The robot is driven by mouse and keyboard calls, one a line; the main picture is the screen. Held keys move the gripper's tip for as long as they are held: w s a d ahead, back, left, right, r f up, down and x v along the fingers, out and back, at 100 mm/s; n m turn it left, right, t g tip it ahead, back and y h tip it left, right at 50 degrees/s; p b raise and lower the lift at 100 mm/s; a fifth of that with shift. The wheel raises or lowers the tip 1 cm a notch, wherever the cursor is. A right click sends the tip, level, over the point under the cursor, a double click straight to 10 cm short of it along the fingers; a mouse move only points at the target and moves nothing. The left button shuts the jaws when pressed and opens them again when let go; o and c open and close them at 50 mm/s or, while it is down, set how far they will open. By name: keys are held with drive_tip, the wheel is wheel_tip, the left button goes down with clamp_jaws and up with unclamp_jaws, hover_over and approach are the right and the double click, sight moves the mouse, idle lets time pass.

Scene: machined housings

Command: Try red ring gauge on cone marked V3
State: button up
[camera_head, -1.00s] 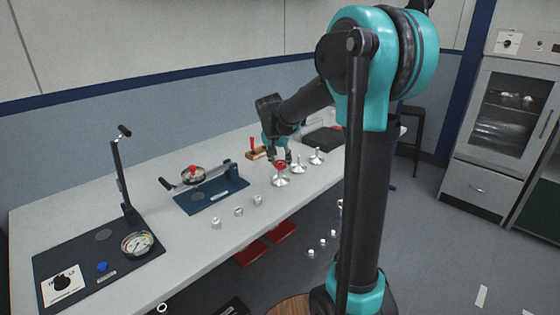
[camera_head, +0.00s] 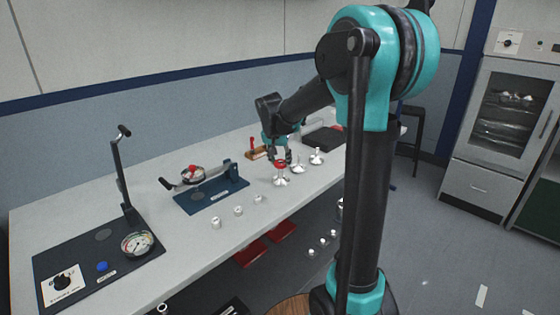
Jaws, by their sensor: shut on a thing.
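The red ring gauge (camera_head: 280,164) is at the top of the leftmost of three silver cones (camera_head: 281,180) standing in a row on the bench. My gripper (camera_head: 281,158) is shut on the red ring gauge, above that cone. Whether the ring rests on the cone or hangs just over it is too small to tell. The middle cone (camera_head: 298,168) and the right cone (camera_head: 317,158) stand bare. No V3 marking can be read at this size.
A wooden block with a red-handled piece (camera_head: 255,150) stands behind the gripper. A dark blue fixture (camera_head: 212,196) and several small silver parts (camera_head: 238,211) lie to the left. A lever press with a dial (camera_head: 137,243) is at the near left. A dark pad (camera_head: 325,139) lies behind the cones.

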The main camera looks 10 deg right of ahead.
drive_tip(key=shift+r, duration=1.75)
wheel_tip(320, 180, up, 5)
